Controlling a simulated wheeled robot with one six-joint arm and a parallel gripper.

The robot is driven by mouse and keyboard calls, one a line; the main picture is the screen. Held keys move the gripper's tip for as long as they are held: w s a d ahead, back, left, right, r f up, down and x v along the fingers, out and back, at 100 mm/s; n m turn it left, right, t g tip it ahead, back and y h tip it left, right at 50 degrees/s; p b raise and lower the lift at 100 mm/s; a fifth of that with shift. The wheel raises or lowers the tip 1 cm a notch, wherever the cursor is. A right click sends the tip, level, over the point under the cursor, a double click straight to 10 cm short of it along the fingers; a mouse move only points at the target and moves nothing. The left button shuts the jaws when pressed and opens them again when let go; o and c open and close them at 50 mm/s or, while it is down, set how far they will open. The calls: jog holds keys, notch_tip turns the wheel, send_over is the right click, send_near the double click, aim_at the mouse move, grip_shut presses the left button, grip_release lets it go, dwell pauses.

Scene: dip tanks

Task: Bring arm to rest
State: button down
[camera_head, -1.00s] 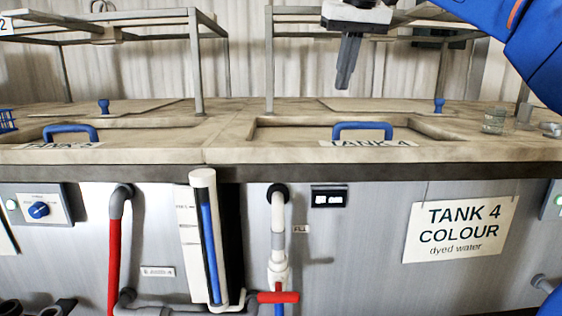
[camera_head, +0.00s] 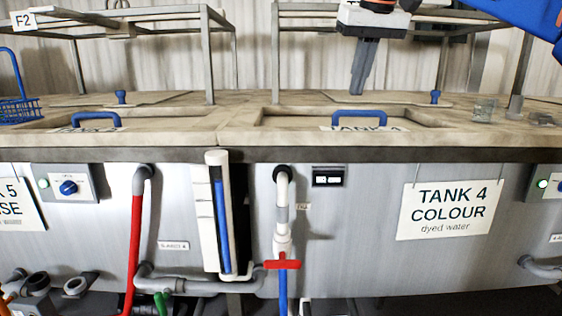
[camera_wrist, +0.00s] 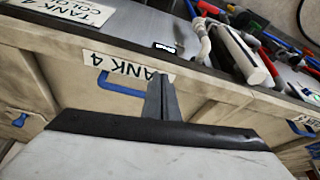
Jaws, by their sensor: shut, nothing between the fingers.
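My gripper (camera_head: 362,68) hangs fingers-down above the tank 4 worktop, to the upper right in the head view. Its fingers are together and hold nothing. My blue arm enters from the upper right corner. In the wrist view, my gripper (camera_wrist: 162,98) points toward the tank's front edge, with the TANK 4 label (camera_wrist: 125,66) and the blue lid handle (camera_wrist: 108,82) just beyond. In the head view, the tank 4 blue handle (camera_head: 359,116) stands below the fingertips, apart from them.
A metal frame (camera_head: 275,55) rises over the tanks. A blue basket (camera_head: 18,108) stands at the far left. Clear glass vessels (camera_head: 483,110) stand at the right. A red-handled valve (camera_head: 282,262) and pipes run along the front panel below. The TANK 4 COLOUR sign (camera_head: 447,209) hangs there.

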jog(key=s+d+f, duration=0.4)
jog(key=s+f, duration=0.4)
jog(key=f, duration=0.6)
jog(key=s+d+f+m, duration=0.1)
jog(key=s+d+f, duration=0.3)
jog(key=s+f, duration=0.5)
jog(key=s+d+f+m, duration=0.1)
jog(key=s+d+f, duration=0.3)
jog(key=f, duration=1.6)
jog(key=s, duration=0.4)
jog(key=shift+s+t+h, duration=0.3)
jog(key=shift+h, duration=0.1)
jog(key=shift+d, duration=0.2)
